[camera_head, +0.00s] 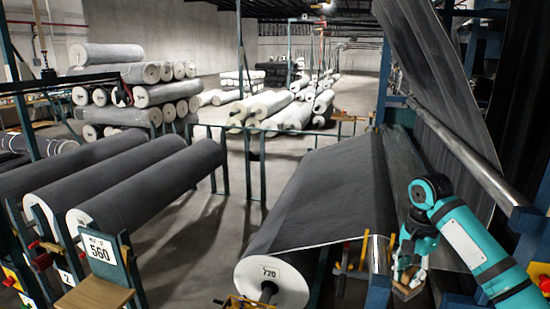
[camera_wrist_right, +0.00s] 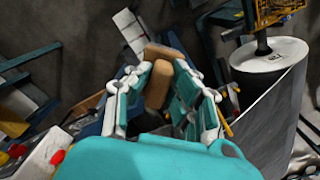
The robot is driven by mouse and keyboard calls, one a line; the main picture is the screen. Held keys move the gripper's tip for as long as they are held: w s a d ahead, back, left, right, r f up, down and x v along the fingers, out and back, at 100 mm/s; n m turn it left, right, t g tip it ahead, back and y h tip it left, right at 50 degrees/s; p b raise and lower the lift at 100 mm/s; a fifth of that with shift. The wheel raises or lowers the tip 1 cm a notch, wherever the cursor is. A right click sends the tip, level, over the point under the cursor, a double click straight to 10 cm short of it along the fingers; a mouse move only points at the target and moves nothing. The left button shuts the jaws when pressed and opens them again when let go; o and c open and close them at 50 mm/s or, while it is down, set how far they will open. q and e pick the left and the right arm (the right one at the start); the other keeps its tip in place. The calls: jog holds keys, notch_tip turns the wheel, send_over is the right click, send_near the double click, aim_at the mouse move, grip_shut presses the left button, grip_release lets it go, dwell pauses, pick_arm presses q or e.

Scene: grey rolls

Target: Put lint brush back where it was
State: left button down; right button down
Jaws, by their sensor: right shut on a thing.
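The lint brush, a small brown wooden thing (camera_wrist_right: 158,86), stands between the fingers of my right gripper (camera_wrist_right: 163,72) in the right wrist view. Its handle runs up to a short crosspiece at the far end. In the head view my right gripper (camera_head: 409,272) points down at the lower right, shut on the brush (camera_head: 406,292), whose lower part shows below the fingers. It is beside the blue frame post, just right of the big grey roll; I cannot tell whether the brush touches anything under it. My left gripper is not in view.
The grey roll marked 720 (camera_head: 268,288) feeds fabric over a metal bar (camera_head: 378,255) close to my right gripper. A slanted roller (camera_head: 465,155) and hanging fabric (camera_head: 440,60) are above. A stand marked 560 (camera_head: 100,255) and more rolls (camera_head: 150,185) lie left.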

aim_at(404, 278)
jog(key=s+a+n, duration=0.1)
jog(key=r+n, duration=0.1)
jog(key=s+a+n, duration=0.1)
jog(key=shift+s+a+r, duration=0.25)
jog(key=shift+s+a, duration=0.05)
jog(key=shift+a, duration=0.05)
jog(key=s+a+f+n, duration=0.3)
jog(key=s+a+n, duration=0.2)
jog(key=s, duration=0.5)
jog(key=s+a+f+n, duration=0.3)
jog(key=s+a+n, duration=0.15)
jog(key=s, duration=0.55)
notch_tip(404, 278, down, 14)
jog(key=b, duration=1.4)
jog(key=shift+w+f, duration=0.25)
